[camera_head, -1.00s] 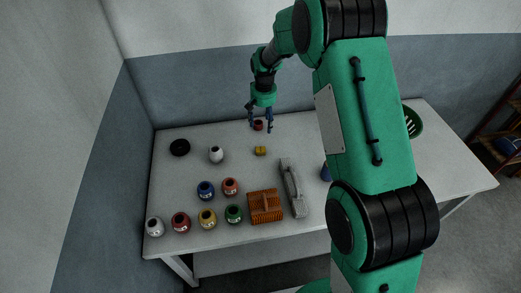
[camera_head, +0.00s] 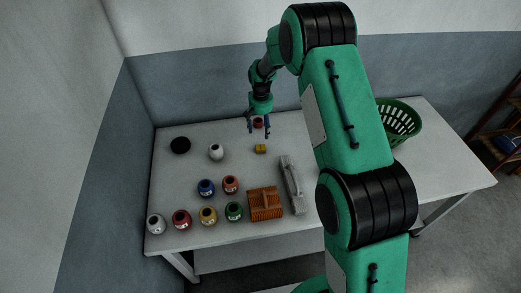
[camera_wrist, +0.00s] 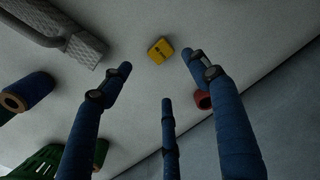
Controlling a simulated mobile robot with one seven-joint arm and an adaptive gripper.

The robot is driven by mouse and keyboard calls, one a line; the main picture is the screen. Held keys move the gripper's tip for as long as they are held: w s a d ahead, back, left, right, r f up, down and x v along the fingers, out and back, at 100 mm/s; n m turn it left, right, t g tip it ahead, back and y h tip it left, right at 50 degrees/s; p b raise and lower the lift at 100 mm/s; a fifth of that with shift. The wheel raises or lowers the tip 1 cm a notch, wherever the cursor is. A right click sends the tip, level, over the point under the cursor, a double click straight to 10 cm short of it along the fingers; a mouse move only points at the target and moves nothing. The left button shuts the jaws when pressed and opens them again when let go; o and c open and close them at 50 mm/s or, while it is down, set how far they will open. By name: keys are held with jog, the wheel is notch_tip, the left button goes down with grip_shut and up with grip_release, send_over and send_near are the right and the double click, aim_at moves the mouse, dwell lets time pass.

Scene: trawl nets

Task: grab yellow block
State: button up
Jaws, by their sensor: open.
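The yellow block (camera_head: 260,149) lies on the white table, toward the back middle. It also shows in the wrist view (camera_wrist: 160,51), at the top, beyond my fingertips and roughly between the two outer ones. My gripper (camera_head: 258,131) is above the table, just behind the block in the head view, with fingers pointing down. In the wrist view its blue fingers (camera_wrist: 157,75) are spread and hold nothing. The block is fully visible and apart from the fingers.
A small red object (camera_head: 257,122) sits close behind the gripper. A grey handled tool (camera_head: 293,185) and an orange ribbed piece (camera_head: 265,204) lie nearer the front. Several coloured pots stand front left, a white pot (camera_head: 216,152) and black disc (camera_head: 180,145) left. A green basket (camera_head: 398,120) is right.

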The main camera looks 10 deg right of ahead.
send_over(261, 147)
jog(key=shift+f, duration=3.6)
jog(key=shift+f+b, duration=0.1)
jog(key=shift+b, duration=0.2)
jog(key=shift+a+f+b, duration=0.1)
jog(key=shift+f+b, duration=0.2)
jog(key=shift+f, duration=2.2)
jog(key=c, duration=1.3)
